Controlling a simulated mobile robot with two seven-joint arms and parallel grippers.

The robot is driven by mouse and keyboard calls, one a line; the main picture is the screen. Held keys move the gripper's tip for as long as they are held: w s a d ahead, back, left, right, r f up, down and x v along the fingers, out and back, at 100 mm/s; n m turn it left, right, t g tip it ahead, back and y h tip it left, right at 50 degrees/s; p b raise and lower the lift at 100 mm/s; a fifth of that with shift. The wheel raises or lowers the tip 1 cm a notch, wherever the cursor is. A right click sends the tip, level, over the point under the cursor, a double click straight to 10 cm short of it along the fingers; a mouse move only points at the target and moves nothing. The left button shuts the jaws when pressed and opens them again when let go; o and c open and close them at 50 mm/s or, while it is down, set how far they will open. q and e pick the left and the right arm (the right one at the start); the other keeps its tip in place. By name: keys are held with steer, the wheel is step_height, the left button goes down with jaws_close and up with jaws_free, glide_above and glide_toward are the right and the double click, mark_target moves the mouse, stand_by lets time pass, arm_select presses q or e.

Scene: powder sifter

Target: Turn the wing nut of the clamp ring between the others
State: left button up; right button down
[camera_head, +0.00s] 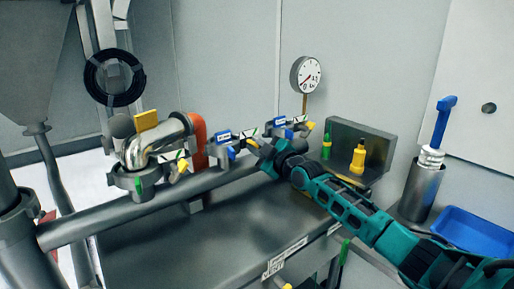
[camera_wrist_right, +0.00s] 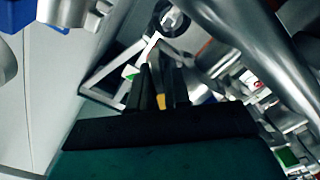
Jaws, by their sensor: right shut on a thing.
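Several clamp rings with yellow wing nuts sit along the pipe line in the head view. The middle clamp ring (camera_head: 222,150) has a blue part and a tag, and its yellow wing nut (camera_head: 252,143) is at its right end. My right gripper (camera_head: 259,152) reaches this wing nut from the right. In the right wrist view its dark fingers (camera_wrist_right: 161,88) are shut on a yellow piece (camera_wrist_right: 161,101), mostly hidden between them. The left clamp ring's wing nut (camera_head: 182,166) and the far right clamp ring's wing nut (camera_head: 310,125) stand free. My left gripper is not in view.
An orange-red elbow part (camera_head: 199,140) stands beside the silver bend (camera_head: 155,145). A gauge (camera_head: 306,74) rises behind. A grey box (camera_head: 375,145) with a yellow bottle (camera_head: 358,158), a metal cylinder (camera_head: 420,190) and a blue tray (camera_head: 472,230) are at the right.

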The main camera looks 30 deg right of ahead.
steer(key=shift+m, duration=0.4)
steer(key=m, duration=0.7)
steer(key=shift+p, duration=0.35)
steer(key=m, duration=0.5)
steer(key=shift+m, duration=2.2)
steer(key=c, duration=1.2)
jaws_free()
